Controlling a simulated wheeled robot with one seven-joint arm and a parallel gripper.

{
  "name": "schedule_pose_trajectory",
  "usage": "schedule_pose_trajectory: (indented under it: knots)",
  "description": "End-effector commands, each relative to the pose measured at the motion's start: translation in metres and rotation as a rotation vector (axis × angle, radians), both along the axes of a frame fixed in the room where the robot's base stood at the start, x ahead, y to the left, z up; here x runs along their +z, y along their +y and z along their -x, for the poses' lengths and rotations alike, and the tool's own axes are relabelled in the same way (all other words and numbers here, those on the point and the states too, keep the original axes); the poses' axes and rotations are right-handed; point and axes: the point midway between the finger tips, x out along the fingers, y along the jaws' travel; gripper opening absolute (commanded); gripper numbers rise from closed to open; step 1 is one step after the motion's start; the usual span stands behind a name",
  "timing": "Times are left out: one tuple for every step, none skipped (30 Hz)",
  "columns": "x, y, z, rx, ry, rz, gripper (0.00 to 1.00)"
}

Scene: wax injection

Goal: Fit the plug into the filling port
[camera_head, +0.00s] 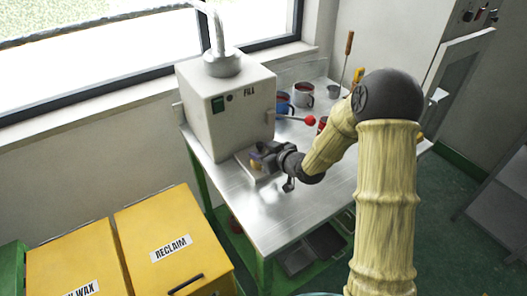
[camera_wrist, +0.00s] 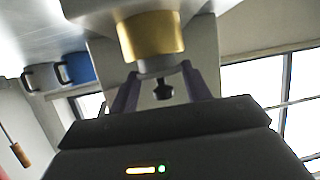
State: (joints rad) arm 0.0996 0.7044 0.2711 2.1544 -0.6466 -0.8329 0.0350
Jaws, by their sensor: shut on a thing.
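My gripper (camera_wrist: 158,76) is shut on a grey-collared piece with a dark knob (camera_wrist: 163,91), which I take to be the plug. A brass cylinder (camera_wrist: 150,36) sits against the collar, beyond the fingertips. I cannot tell whether it is part of the plug or a separate part. In the head view my gripper (camera_head: 263,154) is low at the front of the grey machine marked FILL (camera_head: 222,110), beside a small yellowish part (camera_head: 256,162). I cannot make out the filling port's opening, nor whether the plug is in it.
The machine stands on a steel table (camera_head: 265,215). A red-knobbed lever (camera_head: 309,120) sticks out at its right. A blue mug (camera_head: 284,103) and a grey mug (camera_head: 304,95) stand behind. Yellow bins (camera_head: 178,240) are at front left. The table's front is clear.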

Motion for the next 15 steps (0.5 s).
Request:
schedule_pose_trajectory:
  knots:
    - [-0.0019, -0.0003, -0.0002, -0.001, 0.0, 0.0, 0.25]
    - [-0.0025, -0.0003, -0.0002, -0.001, 0.0, 0.0, 0.25]
    - [-0.0033, -0.0005, -0.0002, -0.001, 0.0, 0.0, 0.25]
    - [-0.004, -0.001, -0.0004, -0.002, 0.0, 0.0, 0.25]
    - [-0.0045, -0.0011, -0.0004, -0.002, 0.0, 0.0, 0.25]
    - [-0.0053, -0.0012, -0.0004, -0.002, 0.0, 0.0, 0.25]
    - [-0.0059, -0.0013, -0.0004, -0.002, 0.0, 0.0, 0.25]
    - [-0.0065, -0.0013, -0.0004, -0.002, 0.0, 0.0, 0.25]
    - [-0.0074, -0.0012, -0.0005, -0.002, 0.0, 0.0, 0.25]
    - [-0.0079, -0.0012, -0.0005, -0.002, 0.0, 0.0, 0.25]
    - [-0.0085, -0.0013, -0.0004, -0.002, 0.0, 0.0, 0.25]
    - [-0.0093, -0.0013, -0.0004, -0.002, 0.0, 0.0, 0.25]
    - [-0.01, -0.0012, -0.0004, -0.002, 0.0, 0.0, 0.25]
    - [-0.0106, -0.0012, -0.0004, -0.002, 0.0, 0.0, 0.25]
    - [-0.0115, -0.0012, -0.0004, -0.002, 0.0, 0.0, 0.25]
